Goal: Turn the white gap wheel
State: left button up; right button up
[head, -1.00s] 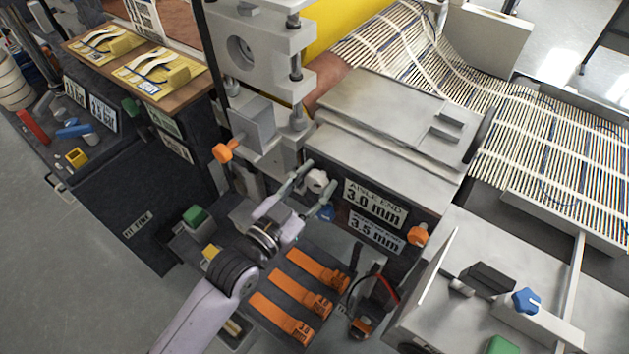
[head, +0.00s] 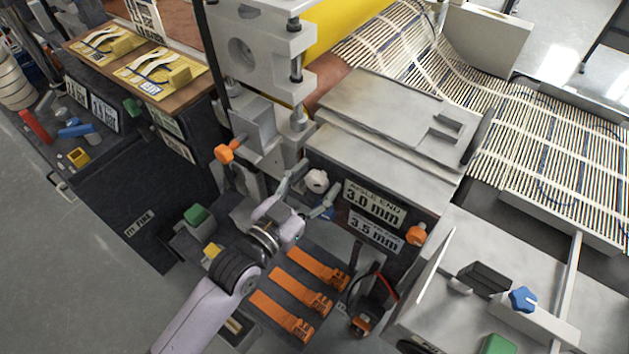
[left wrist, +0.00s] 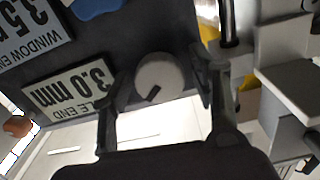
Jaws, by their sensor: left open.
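The white gap wheel (head: 317,180) is a small round knob on the dark machine face, left of the "3.0 mm" sign (head: 375,203). In the left wrist view the wheel (left wrist: 160,76) shows a dark slot mark on its face. My left gripper (head: 309,190) is open, with one finger on each side of the wheel. In the left wrist view the fingers (left wrist: 157,92) stand apart with visible room beside the wheel, and nothing is gripped. A blue knob (head: 328,213) sits just below the wheel, partly hidden by a finger. My right gripper does not show.
Orange knobs (head: 228,151) (head: 416,234) stand at both sides of the machine front. Orange straps (head: 308,297) lie on a dark surface below my arm. A grey block column (head: 262,60) rises behind the wheel. A green button (head: 196,215) is at left.

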pick_arm(q)
jog(key=shift+s, duration=0.1)
jog(key=shift+s+a, duration=0.25)
jog(key=shift+a, duration=0.05)
jog(key=v, duration=1.1)
jog(key=shift+s, duration=0.1)
